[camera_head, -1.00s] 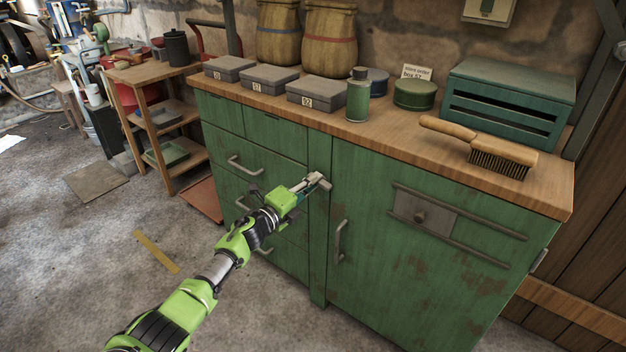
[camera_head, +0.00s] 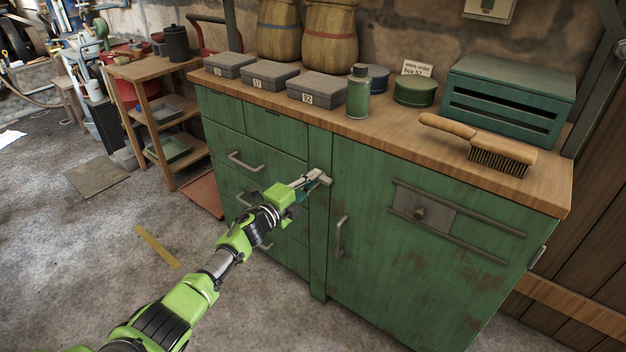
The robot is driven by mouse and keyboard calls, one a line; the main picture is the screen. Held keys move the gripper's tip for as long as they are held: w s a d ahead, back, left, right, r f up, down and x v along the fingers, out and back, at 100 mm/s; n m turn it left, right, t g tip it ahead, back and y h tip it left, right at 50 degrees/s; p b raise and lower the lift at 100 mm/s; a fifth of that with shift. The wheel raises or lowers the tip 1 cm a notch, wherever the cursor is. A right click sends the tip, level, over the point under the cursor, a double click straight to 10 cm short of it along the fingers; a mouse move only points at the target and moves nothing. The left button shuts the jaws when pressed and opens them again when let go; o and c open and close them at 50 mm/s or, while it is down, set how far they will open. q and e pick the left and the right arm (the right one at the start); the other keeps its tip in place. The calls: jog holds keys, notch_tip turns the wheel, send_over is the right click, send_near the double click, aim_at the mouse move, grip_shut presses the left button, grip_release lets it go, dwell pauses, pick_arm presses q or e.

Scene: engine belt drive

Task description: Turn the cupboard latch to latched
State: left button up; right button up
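The green cupboard (camera_head: 375,270) stands under a wooden worktop. A small pale latch piece (camera_head: 321,176) shows on the upright post beside the door's upper left edge. My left gripper (camera_head: 308,181) reaches in from the lower left, with its fingertips at this latch. The fingers partly cover the latch, so its exact angle and whether they grip it are unclear. The door handle (camera_head: 340,237) is below and to the right of the gripper. My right gripper is out of view.
Drawers with bar handles (camera_head: 243,161) lie left of the latch. A grey plate with a knob (camera_head: 424,214) sits between two rails on the door. Grey boxes (camera_head: 317,87), a green bottle (camera_head: 358,93) and a brush (camera_head: 480,145) stand on the worktop.

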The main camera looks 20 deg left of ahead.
pick_arm(q)
jog(key=o, duration=0.4)
jog(key=shift+w+a+r, duration=0.1)
jog(key=shift+a+r, duration=0.05)
jog(key=shift+r, duration=0.25)
jog(key=shift+w+f, duration=0.1)
jog(key=shift+f, duration=0.25)
jog(key=v, duration=1.2)
